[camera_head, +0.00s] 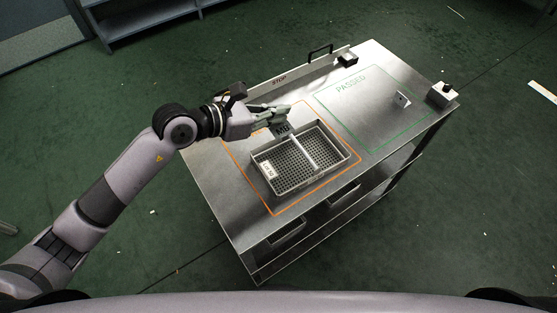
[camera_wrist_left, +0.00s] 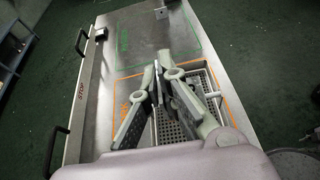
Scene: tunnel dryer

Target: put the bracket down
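A small pale angled bracket (camera_head: 402,99) stands on the right part of the green-outlined PASSED area; it also shows at the top of the left wrist view (camera_wrist_left: 161,14). My left gripper (camera_head: 284,118) is over the table at the back edge of the grey perforated tray (camera_head: 291,188), inside the orange outline. In the left wrist view its fingertips (camera_wrist_left: 158,76) come close together. The gripper hides some of the tray. My right gripper is not in view.
A small grey box with a dark button (camera_head: 443,94) sits at the table's right corner. A black handle (camera_head: 320,53) stands at the back edge. Most of the PASSED area is clear.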

